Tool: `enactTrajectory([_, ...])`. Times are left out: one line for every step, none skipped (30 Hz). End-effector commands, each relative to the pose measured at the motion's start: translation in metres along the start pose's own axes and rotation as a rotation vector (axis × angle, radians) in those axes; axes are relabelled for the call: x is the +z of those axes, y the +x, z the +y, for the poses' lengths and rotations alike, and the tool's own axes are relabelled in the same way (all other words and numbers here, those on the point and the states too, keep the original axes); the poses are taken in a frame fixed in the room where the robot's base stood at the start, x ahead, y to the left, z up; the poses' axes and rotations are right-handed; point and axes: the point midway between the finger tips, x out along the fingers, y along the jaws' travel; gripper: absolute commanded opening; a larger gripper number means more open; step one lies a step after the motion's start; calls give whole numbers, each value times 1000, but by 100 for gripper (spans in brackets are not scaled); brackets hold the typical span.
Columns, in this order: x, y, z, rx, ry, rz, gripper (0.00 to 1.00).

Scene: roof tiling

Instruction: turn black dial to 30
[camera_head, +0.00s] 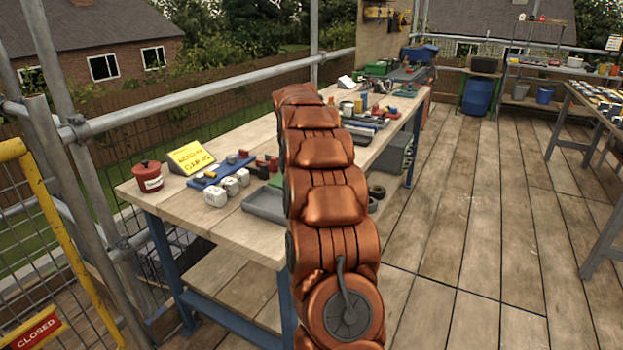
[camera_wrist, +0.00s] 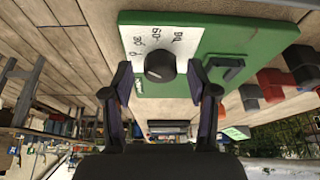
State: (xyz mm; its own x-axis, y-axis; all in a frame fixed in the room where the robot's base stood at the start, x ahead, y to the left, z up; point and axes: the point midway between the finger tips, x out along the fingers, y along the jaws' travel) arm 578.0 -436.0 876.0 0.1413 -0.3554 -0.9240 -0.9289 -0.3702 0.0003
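In the wrist view, the black dial (camera_wrist: 159,66) is a round knob on a white label panel (camera_wrist: 146,38) fixed to a green board (camera_wrist: 222,35). Upside-down numbers are printed on the panel around the dial; one looks like 30. The dial's pointer mark is too small to read. My gripper (camera_wrist: 159,70) is open, with one finger on each side of the dial and a visible gap to it on both sides. In the head view, my copper arm hides the gripper and the dial.
A black handle (camera_wrist: 226,68) stands on the green board beside the dial, close to the right finger. Red and grey blocks (camera_wrist: 272,84) lie beyond it. In the head view, the wooden workbench (camera_head: 180,207) carries a red pot (camera_head: 147,176), a yellow sign (camera_head: 190,158) and white blocks (camera_head: 229,187).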

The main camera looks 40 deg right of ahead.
Motion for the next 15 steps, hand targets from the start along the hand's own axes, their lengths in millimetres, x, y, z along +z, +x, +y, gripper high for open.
enactTrajectory([0, 0, 0, 0, 0, 0, 59])
enactTrajectory([0, 0, 0, 0, 0, 0, 59])
enactTrajectory([0, 0, 0, 0, 0, 0, 59])
enactTrajectory([0, 0, 0, 0, 0, 0, 59])
enactTrajectory([0, 0, 0, 0, -1, 0, 59])
enactTrajectory([0, 0, 0, -1, -1, 0, 59])
enactTrajectory([0, -1, 0, -1, -1, 0, 59])
enactTrajectory([0, -2, 0, -1, -1, 1, 59])
enactTrajectory([0, -5, -1, -1, -1, 2, 59])
enactTrajectory([0, -7, -1, -2, -1, 2, 59])
enactTrajectory([-1, -10, -1, -2, -1, 3, 59])
enactTrajectory([-1, -16, -1, -3, 0, 4, 59])
enactTrajectory([-1, -20, -1, -3, -1, 4, 59])
enactTrajectory([-1, -25, -1, -3, 0, 3, 59])
enactTrajectory([-1, -32, -1, -3, -1, 3, 59])
